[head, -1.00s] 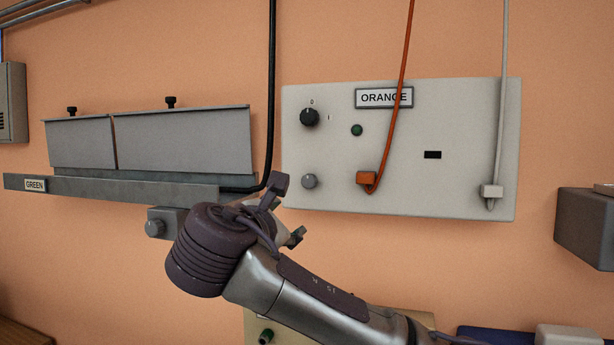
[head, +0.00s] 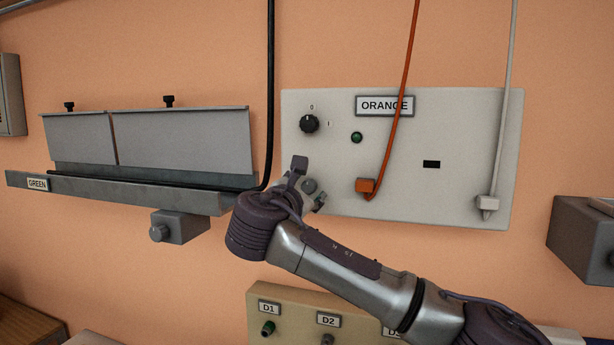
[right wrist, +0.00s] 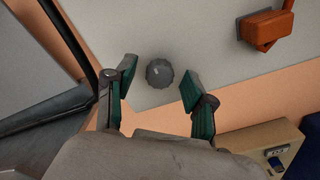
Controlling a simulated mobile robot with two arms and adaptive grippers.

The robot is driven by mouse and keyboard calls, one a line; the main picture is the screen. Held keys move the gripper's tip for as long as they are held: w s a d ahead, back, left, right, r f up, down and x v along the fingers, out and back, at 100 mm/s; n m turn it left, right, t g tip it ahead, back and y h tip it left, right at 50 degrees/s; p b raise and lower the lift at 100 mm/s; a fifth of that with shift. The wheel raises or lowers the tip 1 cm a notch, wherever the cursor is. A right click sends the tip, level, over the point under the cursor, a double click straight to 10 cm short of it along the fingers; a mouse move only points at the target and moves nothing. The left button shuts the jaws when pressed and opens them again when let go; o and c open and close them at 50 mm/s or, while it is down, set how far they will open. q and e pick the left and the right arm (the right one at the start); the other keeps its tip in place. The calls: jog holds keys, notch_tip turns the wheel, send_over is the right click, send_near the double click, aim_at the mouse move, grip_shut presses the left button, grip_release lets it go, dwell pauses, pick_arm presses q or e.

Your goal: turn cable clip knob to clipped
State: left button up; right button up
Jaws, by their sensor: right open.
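A small round grey knob (head: 309,186) sits at the lower left of the light panel (head: 458,119) labelled ORANGE. My right gripper (head: 308,182) is open in front of it, partly covering it. In the right wrist view the grey knob (right wrist: 159,73) shows between the two spread fingers (right wrist: 158,82), touching neither. A second grey knob (head: 158,233) is on a small box under the green-labelled rail (head: 140,192). No label tells which one is the cable clip knob. My left gripper is not in view.
A black dial (head: 309,124) is above the grey knob. An orange plug (head: 365,187) with its cable is to its right, a white plug (head: 487,203) further right. A black cable (head: 269,90) runs down at left. A beige panel (head: 290,300) is below.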

jog(key=shift+w+d, duration=0.15)
jog(key=shift+w, duration=0.25)
